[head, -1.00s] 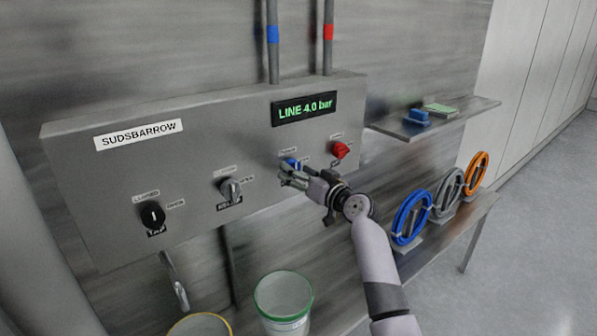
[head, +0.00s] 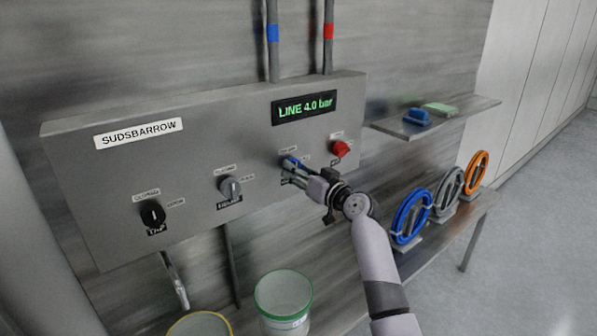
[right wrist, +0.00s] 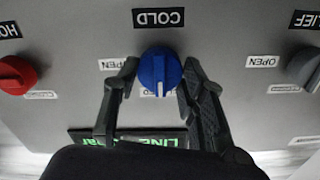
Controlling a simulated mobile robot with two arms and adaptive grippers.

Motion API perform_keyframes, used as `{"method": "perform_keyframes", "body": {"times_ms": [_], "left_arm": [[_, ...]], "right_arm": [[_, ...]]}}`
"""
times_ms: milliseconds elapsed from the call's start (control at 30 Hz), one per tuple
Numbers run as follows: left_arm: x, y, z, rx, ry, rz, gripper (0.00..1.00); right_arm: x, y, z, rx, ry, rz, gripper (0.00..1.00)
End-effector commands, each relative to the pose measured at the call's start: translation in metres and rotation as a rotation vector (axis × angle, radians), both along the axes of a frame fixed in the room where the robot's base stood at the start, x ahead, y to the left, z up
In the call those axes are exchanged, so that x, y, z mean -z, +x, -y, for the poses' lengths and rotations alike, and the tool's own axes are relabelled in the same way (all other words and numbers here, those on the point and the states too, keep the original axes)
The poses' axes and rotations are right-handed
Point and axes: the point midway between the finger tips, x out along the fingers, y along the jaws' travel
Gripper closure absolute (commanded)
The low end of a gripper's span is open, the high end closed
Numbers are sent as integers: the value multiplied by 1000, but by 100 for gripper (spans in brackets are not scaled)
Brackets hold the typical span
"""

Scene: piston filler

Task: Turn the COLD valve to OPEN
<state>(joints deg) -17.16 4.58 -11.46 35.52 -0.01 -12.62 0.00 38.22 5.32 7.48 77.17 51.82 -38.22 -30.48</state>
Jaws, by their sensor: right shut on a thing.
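The COLD valve is a blue round knob (right wrist: 159,72) under a black COLD label (right wrist: 158,17), which appears upside down in the right wrist view. The knob's white mark points to the partly hidden label (right wrist: 155,93) on the panel's upper side. Another label (right wrist: 113,63), partly covered by a finger, sits beside the knob. My right gripper (right wrist: 158,84) has one finger on each side of the knob and is shut on it. In the head view the blue knob (head: 290,161) shows just past my right gripper (head: 288,174). My left gripper is not in view.
The red HOT knob (head: 340,149) sits close to the right of my gripper, and the grey RELIEF knob (head: 230,188) to the left. A black knob (head: 152,213) is farther left. The display (head: 304,108) reads LINE 4.0 bar. A green-rimmed bucket (head: 284,300) stands below.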

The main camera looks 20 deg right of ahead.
Motion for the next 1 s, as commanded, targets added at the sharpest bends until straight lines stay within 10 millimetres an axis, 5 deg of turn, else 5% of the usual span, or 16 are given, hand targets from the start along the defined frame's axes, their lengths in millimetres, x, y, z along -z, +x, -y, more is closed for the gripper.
{"method": "perform_keyframes", "body": {"times_ms": [367,1000], "left_arm": [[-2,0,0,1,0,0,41],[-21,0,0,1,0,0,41]], "right_arm": [[0,0,0,1,87,-32,89],[-1,0,0,1,622,-227,89]]}}
